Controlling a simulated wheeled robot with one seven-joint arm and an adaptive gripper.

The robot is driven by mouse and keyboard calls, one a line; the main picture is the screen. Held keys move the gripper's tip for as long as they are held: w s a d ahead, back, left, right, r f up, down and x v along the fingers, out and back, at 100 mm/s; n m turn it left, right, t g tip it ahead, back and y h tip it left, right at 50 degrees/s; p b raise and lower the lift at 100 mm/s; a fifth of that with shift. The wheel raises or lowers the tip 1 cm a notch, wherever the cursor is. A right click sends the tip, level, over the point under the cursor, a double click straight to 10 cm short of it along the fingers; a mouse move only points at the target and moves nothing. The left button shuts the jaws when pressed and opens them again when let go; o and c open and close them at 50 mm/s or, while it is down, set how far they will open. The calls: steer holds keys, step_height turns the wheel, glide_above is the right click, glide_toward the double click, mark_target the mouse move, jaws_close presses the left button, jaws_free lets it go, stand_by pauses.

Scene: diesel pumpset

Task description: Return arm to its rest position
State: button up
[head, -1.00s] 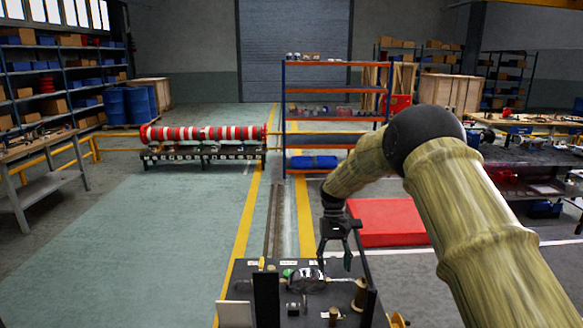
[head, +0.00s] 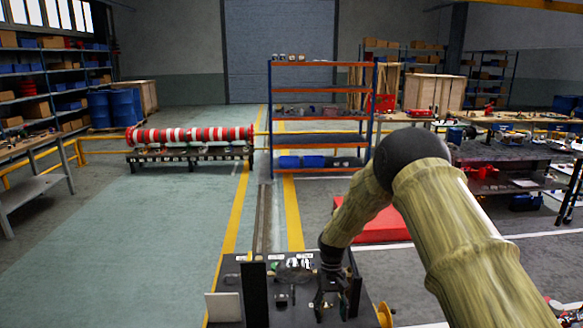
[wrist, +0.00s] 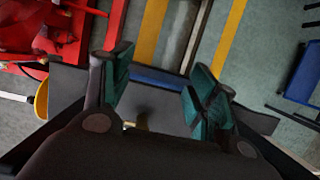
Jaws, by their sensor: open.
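My gripper (head: 333,296) is low over the right part of the dark tray (head: 232,262) at the front of my base in the head view. In the wrist view my gripper (wrist: 160,92) shows two teal-padded fingers spread apart with nothing between them. The grey tray surface (wrist: 160,105) lies below the fingers. My arm bends at a black elbow joint and comes down to the tray. Part of the tray's contents is hidden behind my gripper.
An orange and blue shelf rack (head: 320,118) stands ahead. A red and white striped roller (head: 190,135) lies on a stand at left. A red platform (head: 385,230) is behind my arm. Workbenches stand at both sides. The floor at left is clear.

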steer(key=s+d+f+t+b, duration=0.1)
steer(key=s+d+f+b, duration=0.15)
steer(key=s+f, duration=0.95)
steer(key=s+d+f+t+b, duration=0.15)
steer(key=s+d+f, duration=0.25)
steer(key=s+f, duration=0.8)
steer(key=s+d+b, duration=0.1)
steer(key=s+d, duration=0.1)
steer(key=s, duration=1)
steer(key=s+d+f+m+t+b, duration=0.1)
steer(key=s+b, duration=0.1)
steer(key=s, duration=1)
steer(key=shift+s+d+f+b, duration=0.3)
steer(key=shift+s+d, duration=0.05)
steer(key=shift+d, duration=0.05)
